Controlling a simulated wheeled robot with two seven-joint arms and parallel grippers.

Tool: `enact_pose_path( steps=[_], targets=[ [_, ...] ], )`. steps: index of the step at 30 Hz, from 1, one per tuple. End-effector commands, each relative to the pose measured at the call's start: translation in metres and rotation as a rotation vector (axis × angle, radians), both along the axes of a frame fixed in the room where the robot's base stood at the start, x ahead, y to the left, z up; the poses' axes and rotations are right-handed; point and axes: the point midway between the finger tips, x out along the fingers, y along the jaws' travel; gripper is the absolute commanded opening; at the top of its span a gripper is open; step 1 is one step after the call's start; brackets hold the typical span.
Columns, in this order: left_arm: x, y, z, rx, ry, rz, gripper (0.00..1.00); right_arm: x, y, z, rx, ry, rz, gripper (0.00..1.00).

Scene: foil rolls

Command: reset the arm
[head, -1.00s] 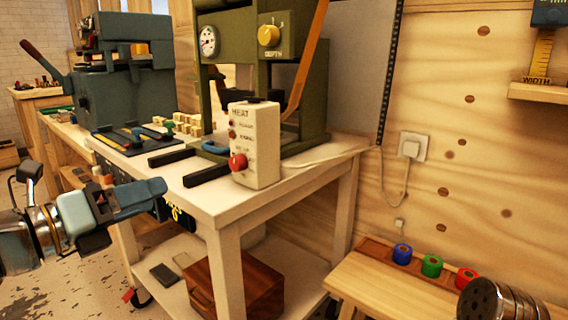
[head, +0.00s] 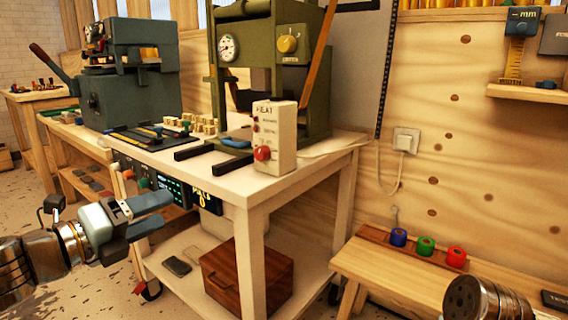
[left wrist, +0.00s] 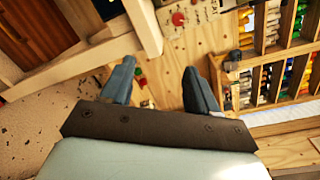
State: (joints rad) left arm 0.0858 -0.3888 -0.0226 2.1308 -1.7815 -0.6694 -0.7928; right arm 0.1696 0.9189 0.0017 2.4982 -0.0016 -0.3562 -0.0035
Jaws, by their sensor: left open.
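My left gripper (head: 150,212) is at the left of the head view, in front of the white workbench's left side and apart from it. In the left wrist view its two fingers (left wrist: 160,85) stand apart with nothing between them. My right arm shows only as a rounded metal part at the lower right of the head view; its gripper is out of view. Blue (head: 398,237), green (head: 425,246) and red (head: 456,257) foil rolls stand in a row on a low wooden bench (head: 400,285) at the right.
The white workbench (head: 262,185) carries a green press (head: 270,60) and a white heat control box (head: 274,137). A brown wooden box (head: 247,278) stands on its lower shelf. A dark grey machine (head: 130,95) is behind at left. Open floor lies at lower left.

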Motion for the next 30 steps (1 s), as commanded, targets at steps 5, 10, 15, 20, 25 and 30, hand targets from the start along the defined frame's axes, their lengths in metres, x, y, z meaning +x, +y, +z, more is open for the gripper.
enact_pose_path(
  steps=[5,10,15,20,25,30],
  targets=[
    [0.035,-0.01,-0.04,-0.217,0.197,0.023,0.6,0.0,0.001,0.007,0.001,0.0,0.001,0.81],
    [0.071,-0.022,-0.103,-0.5,0.472,0.096,0.6,-0.001,0.002,0.015,0.003,0.001,0.004,0.81],
    [0.095,-0.039,-0.211,-0.871,0.877,0.284,0.6,-0.002,0.004,0.027,0.005,0.002,0.007,0.81],
    [0.072,-0.059,-0.347,-1.249,1.321,0.648,0.6,-0.003,0.006,0.039,0.007,0.003,0.011,0.81],
    [-0.007,-0.08,-0.466,-1.523,1.66,1.171,0.6,-0.004,0.008,0.05,0.01,0.005,0.014,0.81],
    [-0.091,-0.094,-0.527,-1.644,1.793,1.653,0.6,-0.004,0.01,0.057,0.012,0.006,0.017,0.81]
  ],
)
